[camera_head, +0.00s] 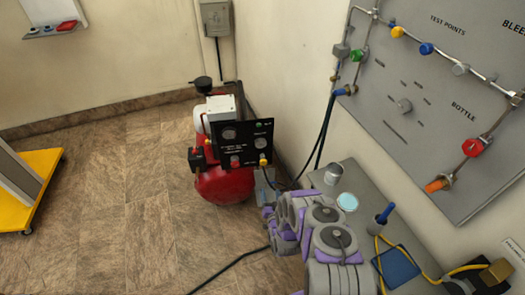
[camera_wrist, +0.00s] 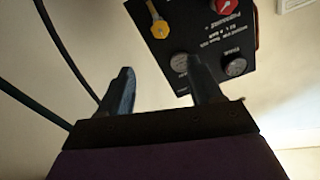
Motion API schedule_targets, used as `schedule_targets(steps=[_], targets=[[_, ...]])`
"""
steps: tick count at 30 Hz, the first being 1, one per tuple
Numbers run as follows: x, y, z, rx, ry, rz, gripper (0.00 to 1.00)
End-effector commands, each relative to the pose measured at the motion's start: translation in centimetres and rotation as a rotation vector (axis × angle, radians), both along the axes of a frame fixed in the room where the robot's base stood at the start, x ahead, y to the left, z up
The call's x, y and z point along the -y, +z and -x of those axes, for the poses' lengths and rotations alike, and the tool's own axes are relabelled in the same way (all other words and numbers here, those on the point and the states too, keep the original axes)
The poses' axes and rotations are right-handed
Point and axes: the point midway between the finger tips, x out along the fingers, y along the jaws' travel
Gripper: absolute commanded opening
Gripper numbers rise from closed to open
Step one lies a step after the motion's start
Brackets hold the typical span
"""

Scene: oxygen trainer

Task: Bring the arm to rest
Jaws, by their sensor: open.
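My arm (camera_head: 322,238), grey with purple parts, is folded at the lower middle-right of the head view, in front of a grey bench. My gripper (camera_wrist: 161,66) shows in the wrist view with two dark fingers spread apart and nothing between them. In the head view I cannot make out its fingers; the arm's links seem to hide them. Beyond the fingers is a black control panel (camera_wrist: 212,35), upside down in the wrist view. It looks like the panel (camera_head: 240,143) on the red compressor (camera_head: 222,187) in the head view.
A grey board (camera_head: 430,110) with pipes and coloured valves is on the right wall. The bench (camera_head: 420,230) below holds a blue pad (camera_head: 397,266) and a yellow cable. Dark hoses (camera_wrist: 65,55) run left of the fingers.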

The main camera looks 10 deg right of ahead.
Motion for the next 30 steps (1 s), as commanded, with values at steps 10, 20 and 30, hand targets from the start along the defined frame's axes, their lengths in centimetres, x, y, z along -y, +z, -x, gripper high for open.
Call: schedule_targets(steps=[10, 20, 30], targets=[[0.4, 1.2, -1.7, -0.041, 0.010, 0.023, 0.65], [2.4, 6.6, -6.8, -0.250, 0.030, 0.117, 0.65], [4.4, 13.8, -8.3, -0.477, 0.026, 0.195, 0.65]])
